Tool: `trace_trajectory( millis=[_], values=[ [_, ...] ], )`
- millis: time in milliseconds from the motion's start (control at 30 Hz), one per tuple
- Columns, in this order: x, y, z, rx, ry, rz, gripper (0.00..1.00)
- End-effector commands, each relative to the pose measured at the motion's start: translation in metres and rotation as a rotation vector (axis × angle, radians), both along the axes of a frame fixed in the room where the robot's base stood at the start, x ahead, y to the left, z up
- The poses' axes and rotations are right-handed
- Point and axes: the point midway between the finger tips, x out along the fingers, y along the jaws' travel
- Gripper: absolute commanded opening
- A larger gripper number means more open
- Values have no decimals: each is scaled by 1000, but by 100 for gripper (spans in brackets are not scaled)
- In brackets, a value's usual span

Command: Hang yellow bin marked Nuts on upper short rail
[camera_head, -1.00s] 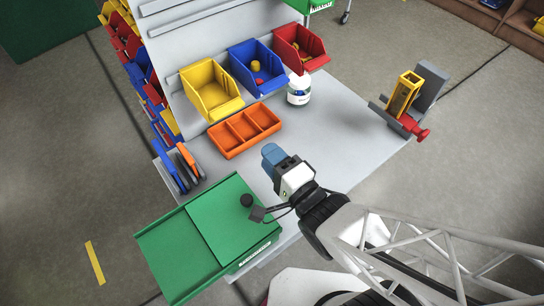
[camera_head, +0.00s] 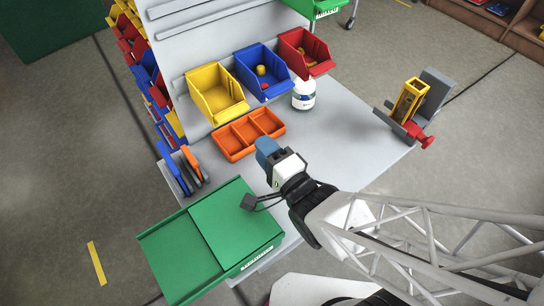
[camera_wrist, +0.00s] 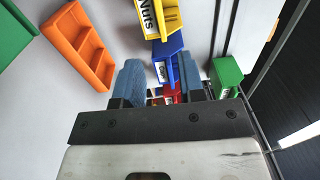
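The yellow bin (camera_head: 217,103) sits at the left of a row of bins along the foot of the grey back panel, open side toward the table. In the wrist view the yellow bin (camera_wrist: 172,22) is partly cut off at the top edge and its white label reads Nuts. A short upper rail (camera_head: 172,9) runs across the panel above the bins, cut off by the top edge. My gripper (camera_head: 267,150) is over the table, in front of the orange tray and apart from the yellow bin. In the wrist view its two blue fingers (camera_wrist: 160,84) are spread, with nothing held between them.
A blue bin (camera_head: 265,72) and a red bin (camera_head: 304,52) stand right of the yellow bin. An orange divided tray (camera_head: 248,134) and a white bottle (camera_head: 304,96) are in front. A green box (camera_head: 212,235) is at the near left. The table's right middle is clear.

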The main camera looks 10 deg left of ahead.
Motion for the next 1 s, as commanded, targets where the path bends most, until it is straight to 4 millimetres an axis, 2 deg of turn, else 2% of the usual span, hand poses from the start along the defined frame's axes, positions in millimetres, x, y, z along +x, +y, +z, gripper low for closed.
trace_trajectory(
  millis=[500,1000],
  values=[
    [33,33,1,-1,1,1,36],
    [37,37,2,-1,-1,0,36]
  ],
)
